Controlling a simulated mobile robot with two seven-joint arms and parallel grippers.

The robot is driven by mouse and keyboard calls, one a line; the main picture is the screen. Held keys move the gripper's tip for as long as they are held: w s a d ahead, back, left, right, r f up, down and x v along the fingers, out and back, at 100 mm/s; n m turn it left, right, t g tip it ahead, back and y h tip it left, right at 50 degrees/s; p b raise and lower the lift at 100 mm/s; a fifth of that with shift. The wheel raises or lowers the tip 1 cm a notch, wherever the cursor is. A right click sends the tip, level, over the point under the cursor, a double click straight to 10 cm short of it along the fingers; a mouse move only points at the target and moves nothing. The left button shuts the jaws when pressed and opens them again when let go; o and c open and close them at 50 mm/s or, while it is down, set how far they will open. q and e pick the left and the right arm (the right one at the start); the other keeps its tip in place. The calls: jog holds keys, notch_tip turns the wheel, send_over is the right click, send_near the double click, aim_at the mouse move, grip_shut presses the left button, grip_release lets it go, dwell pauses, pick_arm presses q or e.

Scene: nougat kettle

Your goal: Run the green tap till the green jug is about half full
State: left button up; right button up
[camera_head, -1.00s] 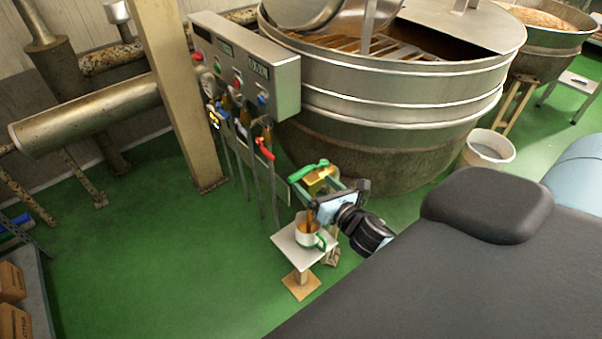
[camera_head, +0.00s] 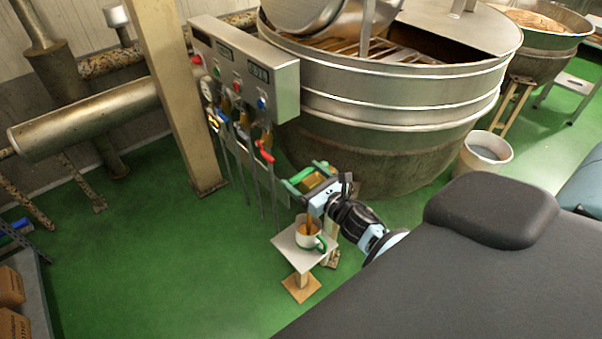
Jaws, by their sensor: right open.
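The green jug (camera_head: 307,241), a pale cup-like vessel with a green handle, stands upright on a small white stand. A brown stream (camera_head: 310,226) falls into it from above, so the green tap is running. How full the jug is cannot be made out. The tap's green handle (camera_head: 301,175) shows between the fingers of my right gripper (camera_head: 304,174). This gripper is open around or close over the handle; contact cannot be told. The gripper hides most of the brass tap body. My left gripper is not in view.
A large metal kettle (camera_head: 395,110) stands behind the tap. A control box (camera_head: 245,75) and a red-handled tap (camera_head: 264,152) are to the left. The white stand (camera_head: 291,250) is small. A white bucket (camera_head: 484,155) stands at right. Green floor is clear at left.

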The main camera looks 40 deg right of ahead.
jog(key=shift+w+a, duration=0.1)
jog(key=shift+w, duration=0.75)
jog(key=c, duration=1.4)
